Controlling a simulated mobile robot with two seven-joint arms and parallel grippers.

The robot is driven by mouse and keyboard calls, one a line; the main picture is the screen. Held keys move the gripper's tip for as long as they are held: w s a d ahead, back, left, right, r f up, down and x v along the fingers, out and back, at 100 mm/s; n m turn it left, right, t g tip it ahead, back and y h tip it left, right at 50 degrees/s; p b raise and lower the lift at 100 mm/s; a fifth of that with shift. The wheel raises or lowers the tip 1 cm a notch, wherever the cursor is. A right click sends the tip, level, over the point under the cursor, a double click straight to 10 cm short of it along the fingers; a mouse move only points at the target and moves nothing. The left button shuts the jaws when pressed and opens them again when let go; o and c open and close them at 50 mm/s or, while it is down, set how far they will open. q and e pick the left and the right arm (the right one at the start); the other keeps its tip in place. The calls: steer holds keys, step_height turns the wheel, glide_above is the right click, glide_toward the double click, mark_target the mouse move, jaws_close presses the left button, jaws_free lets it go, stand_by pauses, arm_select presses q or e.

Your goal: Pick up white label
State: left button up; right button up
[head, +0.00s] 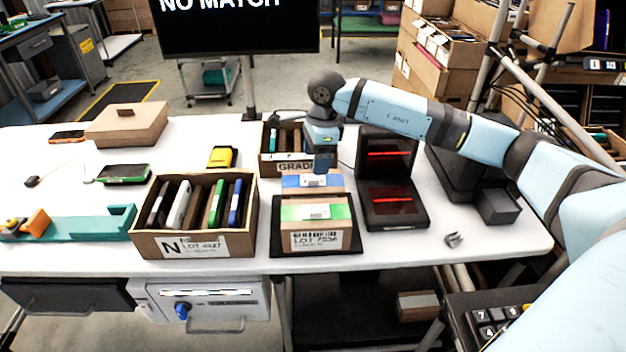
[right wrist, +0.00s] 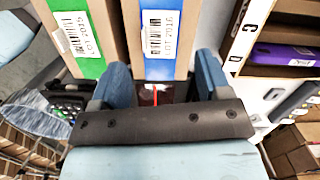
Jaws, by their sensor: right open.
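Several white labels show. One white label (head: 315,211) lies on the green-taped top of the front carton (head: 293,237), and a printed label (head: 318,241) is on its front face. A smaller white label (head: 313,181) lies on the blue-taped carton (head: 291,183) behind. In the right wrist view, white barcode labels sit on the green band (right wrist: 76,36) and the blue band (right wrist: 159,34). My right gripper (head: 321,165) is above the far end of the blue-taped carton. Its open fingers (right wrist: 160,84) show nothing between them but background. My left gripper is out of view.
An open carton of upright devices (head: 195,246) stands left of the taped cartons. A carton marked GRADE (head: 295,167) is behind them. A black scanner-like unit with red lines (head: 389,222) stands right. A yellow device (head: 222,157) lies at back left. The front right table is mostly clear.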

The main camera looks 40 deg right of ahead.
mark_target(311, 179)
steer(key=f, duration=0.4)
steer(key=shift+w+a+f, duration=0.1)
steer(key=shift+a+f, duration=0.2)
steer(key=shift+a, duration=0.05)
steer(key=shift+r, duration=0.1)
steer(key=c, duration=1.3)
jaws_close()
